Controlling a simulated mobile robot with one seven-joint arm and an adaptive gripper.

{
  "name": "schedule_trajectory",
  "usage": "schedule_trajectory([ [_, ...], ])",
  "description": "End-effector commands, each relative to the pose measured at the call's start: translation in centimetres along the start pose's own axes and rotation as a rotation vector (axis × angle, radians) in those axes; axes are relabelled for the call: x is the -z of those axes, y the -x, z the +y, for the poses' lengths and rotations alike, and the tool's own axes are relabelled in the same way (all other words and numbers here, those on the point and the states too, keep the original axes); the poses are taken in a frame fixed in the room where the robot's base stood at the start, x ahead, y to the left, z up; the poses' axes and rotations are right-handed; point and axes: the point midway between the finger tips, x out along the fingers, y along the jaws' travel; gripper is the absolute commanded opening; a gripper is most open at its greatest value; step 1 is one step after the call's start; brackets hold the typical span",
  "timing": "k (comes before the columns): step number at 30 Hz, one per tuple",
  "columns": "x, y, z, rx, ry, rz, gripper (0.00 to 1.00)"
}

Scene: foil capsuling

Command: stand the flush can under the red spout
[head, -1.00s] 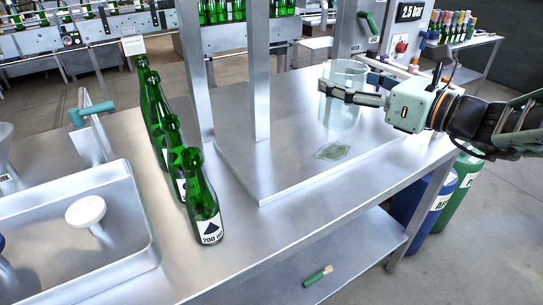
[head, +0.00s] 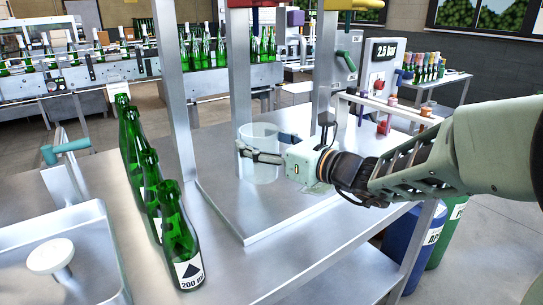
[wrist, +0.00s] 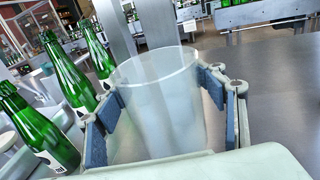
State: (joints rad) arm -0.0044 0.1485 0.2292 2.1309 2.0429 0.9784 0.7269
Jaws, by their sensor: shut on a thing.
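The flush can is a clear, open-topped tumbler-like vessel (head: 262,174), upright between the posts of the metal stand. My gripper (head: 262,148) is shut around its sides; the can also fills the middle of the wrist view (wrist: 160,105), with blue finger pads on both sides. I cannot tell whether its base touches the stand's plate (head: 245,222). A red part, seemingly the red spout (head: 241,3), shows at the top edge of the head view, above the can; its lower end is cut off or unclear.
A row of green bottles (head: 178,245) stands left of the stand. The stand's near post (head: 239,70) is close to the can's left side. A yellow part (head: 357,4) hangs at top right. A tray (head: 75,265) holds a white knobbed piece (head: 50,257).

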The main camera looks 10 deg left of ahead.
Motion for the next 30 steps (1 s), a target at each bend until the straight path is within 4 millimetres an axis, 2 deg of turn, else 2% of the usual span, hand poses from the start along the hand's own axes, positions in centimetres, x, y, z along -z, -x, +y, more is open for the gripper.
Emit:
schedule_trajectory([
  [2,1.0,-0.7,0.3,-0.003,-0.002,0.001,0.2],
  [7,3.5,-0.7,0.2,-0.001,-0.003,0.001,0.2],
  [19,4.1,-0.7,0.2,-0.001,0.0,-0.001,0.2],
  [20,3.9,-0.7,0.2,-0.001,0.0,0.0,0.66],
  [24,3.9,-0.7,0.2,-0.001,0.0,0.001,0.81],
  [30,3.9,-0.7,0.2,-0.001,0.0,0.0,0.82],
])
